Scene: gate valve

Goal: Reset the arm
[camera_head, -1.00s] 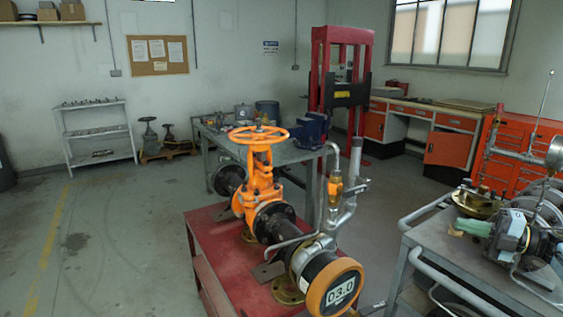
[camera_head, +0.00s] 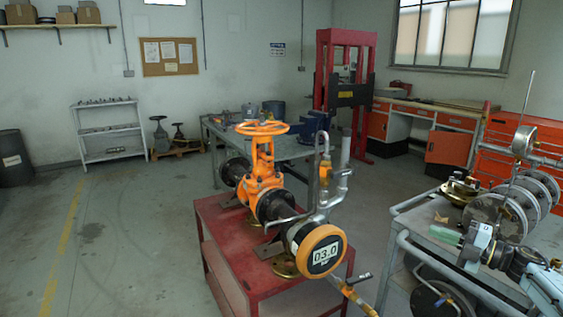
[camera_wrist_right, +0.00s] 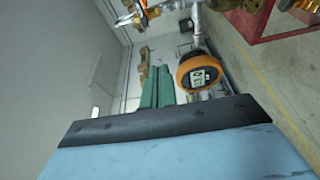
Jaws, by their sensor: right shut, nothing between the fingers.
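My right gripper (camera_head: 447,237) reaches in from the lower right of the head view, on a pale blue arm. Its green fingers are shut together with nothing between them. They also show side by side in the right wrist view (camera_wrist_right: 155,88). The gripper is to the right of the orange gate valve (camera_head: 264,180), apart from it. The valve has an orange handwheel (camera_head: 262,128) on top. An orange-rimmed round display (camera_head: 316,251) reading 03.0 sits at the pipe's near end. It also shows in the right wrist view (camera_wrist_right: 199,74). My left gripper is not in view.
The valve stands on a red table (camera_head: 235,262). A grey cart (camera_head: 412,222) with metal discs and a gauge (camera_head: 524,141) is at the right, close to my right gripper. A grey workbench (camera_head: 290,148) and red press (camera_head: 345,80) stand behind. Floor at left is clear.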

